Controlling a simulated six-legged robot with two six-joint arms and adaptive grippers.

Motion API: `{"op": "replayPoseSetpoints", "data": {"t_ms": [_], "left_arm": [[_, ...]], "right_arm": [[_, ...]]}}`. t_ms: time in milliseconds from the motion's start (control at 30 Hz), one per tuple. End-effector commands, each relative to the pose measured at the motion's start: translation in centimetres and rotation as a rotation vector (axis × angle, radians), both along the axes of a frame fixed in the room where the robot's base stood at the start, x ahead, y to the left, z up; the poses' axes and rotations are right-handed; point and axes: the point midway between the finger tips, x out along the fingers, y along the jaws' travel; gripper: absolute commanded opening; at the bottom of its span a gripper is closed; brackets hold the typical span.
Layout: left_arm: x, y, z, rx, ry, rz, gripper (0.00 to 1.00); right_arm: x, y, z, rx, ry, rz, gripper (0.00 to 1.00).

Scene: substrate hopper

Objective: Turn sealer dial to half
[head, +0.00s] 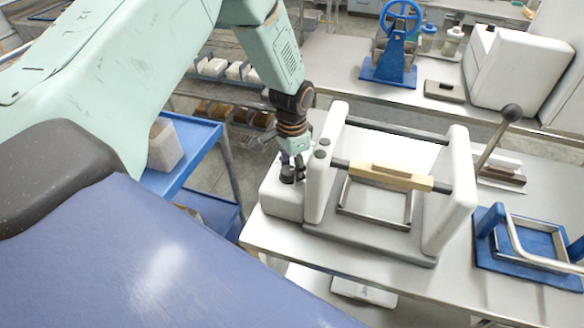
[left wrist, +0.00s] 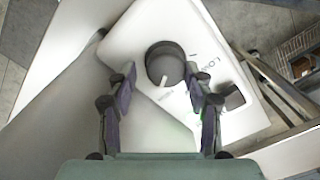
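The sealer (head: 385,220) stands on the bench, a white-ended frame with a cream bar across it. Its white control box (head: 280,203) is at its left end. The black round dial (left wrist: 160,60) has a white pointer mark that points down in the left wrist view; the dial also shows in the head view (head: 287,175). Small lettering beside it is partly hidden by a finger and hard to read. My left gripper (left wrist: 164,80) is open over the box. The dial lies between and just beyond its fingertips, close to the right finger, with a gap to the left. My right gripper is out of view.
A black switch (left wrist: 232,97) is on the same box, beside the right finger. A lever with a black ball (head: 511,112) rises right of the sealer. A blue-based frame tool (head: 530,262) is farther right. A blue cart (head: 192,135) stands left of the bench.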

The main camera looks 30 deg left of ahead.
Motion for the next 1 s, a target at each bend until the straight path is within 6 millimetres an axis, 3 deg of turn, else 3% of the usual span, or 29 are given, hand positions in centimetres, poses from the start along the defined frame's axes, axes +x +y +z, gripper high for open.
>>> {"op": "replayPoseSetpoints", "data": {"t_ms": [433,767,1000], "left_arm": [[-0.05,-0.01,-0.02,0.000,0.001,0.001,0.07],[0.09,-0.02,0.10,-0.001,-0.003,0.017,0.07],[0.18,-0.01,0.21,-0.001,-0.007,0.124,0.07]], "right_arm": [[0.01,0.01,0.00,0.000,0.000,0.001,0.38],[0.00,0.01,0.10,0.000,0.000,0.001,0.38],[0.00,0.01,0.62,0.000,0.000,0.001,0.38]]}}
